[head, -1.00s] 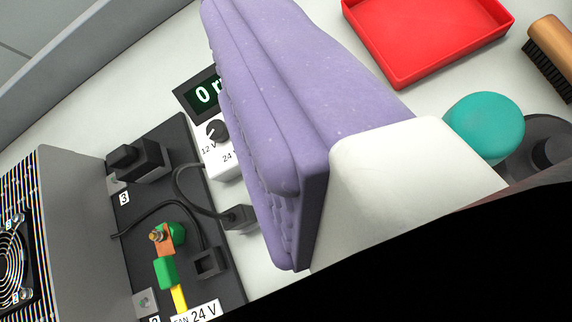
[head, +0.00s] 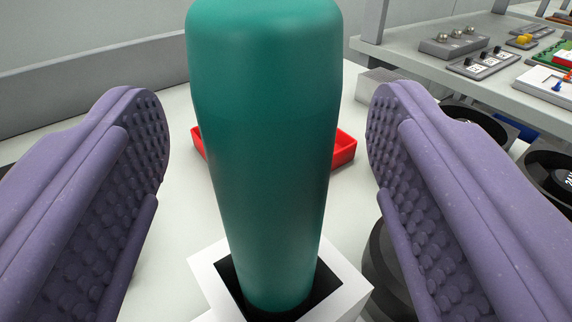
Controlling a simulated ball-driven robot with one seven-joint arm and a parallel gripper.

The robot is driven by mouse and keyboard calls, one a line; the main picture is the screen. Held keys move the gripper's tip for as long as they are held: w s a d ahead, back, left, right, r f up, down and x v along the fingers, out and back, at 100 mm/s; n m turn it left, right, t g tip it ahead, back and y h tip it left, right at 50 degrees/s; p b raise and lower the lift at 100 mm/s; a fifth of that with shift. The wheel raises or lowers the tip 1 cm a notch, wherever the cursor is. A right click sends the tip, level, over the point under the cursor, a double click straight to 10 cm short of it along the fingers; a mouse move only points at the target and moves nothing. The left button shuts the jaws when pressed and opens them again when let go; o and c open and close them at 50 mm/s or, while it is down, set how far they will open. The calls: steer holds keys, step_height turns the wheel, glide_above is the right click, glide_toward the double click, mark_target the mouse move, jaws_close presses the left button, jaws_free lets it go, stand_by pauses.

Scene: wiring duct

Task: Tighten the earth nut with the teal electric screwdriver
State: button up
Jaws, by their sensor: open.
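The teal electric screwdriver (head: 262,150) stands upright in a white square holder (head: 345,290) with a dark opening, in the middle of the head view. Its lower end is hidden inside the holder. My gripper (head: 268,130) is open, with one purple studded finger on each side of the screwdriver. Clear gaps show between both fingers and the teal body, so the fingers appear not to touch it. The earth nut is not in view now.
A red tray (head: 345,150) lies behind the screwdriver, partly hidden by it. Dark round objects (head: 552,175) stand at the right, close to the right finger. A grey shelf (head: 480,85) with small devices is at the upper right. A grey wall edge (head: 90,85) runs along the back left.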

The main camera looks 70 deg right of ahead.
steer(key=x, duration=0.3)
steer(key=shift+d+f+b, duration=0.15)
steer(key=shift+d+b, duration=0.05)
steer(key=shift+b, duration=0.15)
jaws_close()
step_height(320, 180, up, 18)
steer(key=p, duration=0.7)
step_height(320, 180, up, 12)
steer(key=p, duration=1.1)
steer(key=shift+f, duration=0.2)
